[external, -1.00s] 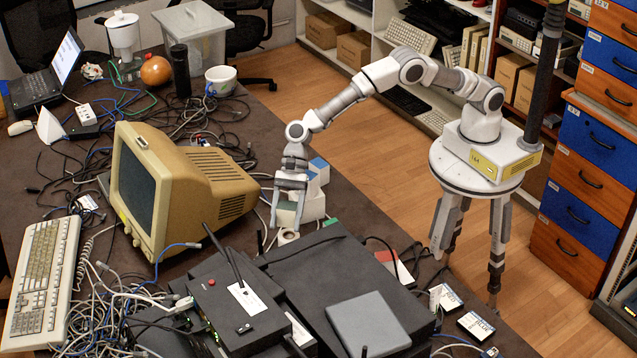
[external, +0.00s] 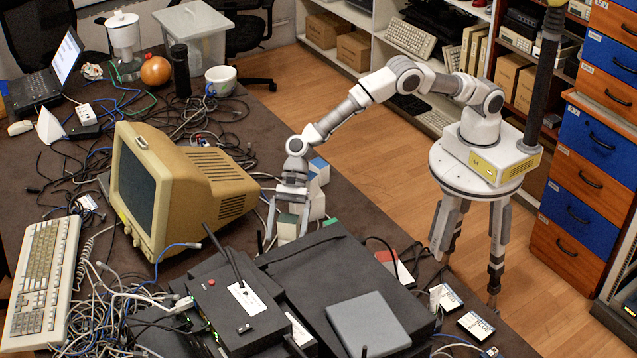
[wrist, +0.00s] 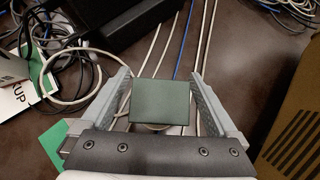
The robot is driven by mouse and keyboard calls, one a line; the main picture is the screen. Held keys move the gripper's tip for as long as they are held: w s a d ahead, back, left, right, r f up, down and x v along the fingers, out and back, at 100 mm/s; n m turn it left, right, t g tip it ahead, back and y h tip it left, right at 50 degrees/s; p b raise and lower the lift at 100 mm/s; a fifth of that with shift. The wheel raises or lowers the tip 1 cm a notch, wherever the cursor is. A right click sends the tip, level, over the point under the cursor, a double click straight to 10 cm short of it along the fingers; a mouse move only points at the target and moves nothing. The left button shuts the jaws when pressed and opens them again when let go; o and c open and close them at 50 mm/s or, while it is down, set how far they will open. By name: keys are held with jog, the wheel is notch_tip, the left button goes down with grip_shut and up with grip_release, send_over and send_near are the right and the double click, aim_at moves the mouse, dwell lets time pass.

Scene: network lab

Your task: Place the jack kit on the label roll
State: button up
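The jack kit (external: 288,226), a small box with a dark green top, stands beside the beige monitor. In the wrist view the jack kit's flat green top (wrist: 160,101) lies between the fingers. My gripper (external: 287,230) points down around it, fingers spread, with narrow gaps at the box's sides; the fingers also show in the wrist view (wrist: 161,76). The label roll (wrist: 152,127) is almost wholly hidden under the jack kit; only a pale curved edge shows below the green top. The box appears level and on the roll.
The beige monitor (external: 180,190) stands close left of my gripper. Black equipment cases (external: 340,270) lie close in front. A white box with a blue top (external: 318,168) stands just behind. Cables (wrist: 205,45) run across the brown table around the spot.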

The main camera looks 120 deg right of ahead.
jog(key=shift+s+d+r, duration=0.1)
jog(key=shift+d+r, duration=0.1)
jog(key=shift+r, duration=0.25)
jog(key=p+v, duration=0.1)
jog(key=v, duration=1)
jog(key=s+a+r+n, duration=0.3)
jog(key=s+r+n, duration=0.3)
jog(key=s+r, duration=0.35)
jog(key=s+a+r+n+g+h, duration=0.25)
jog(key=s+r+n, duration=0.5)
jog(key=s, duration=0.45)
jog(key=s+d+n+t+h, duration=0.2)
jog(key=s+n+h, duration=0.2)
jog(key=s+n, duration=1.5)
jog(key=s+r+m+p, duration=0.4)
jog(key=r+m+p, duration=0.1)
jog(key=r+p, duration=0.2)
jog(key=shift+s+p, duration=0.3)
jog(key=shift+p, duration=0.3)
jog(key=shift+d+m, duration=0.1)
jog(key=shift+m, duration=0.15)
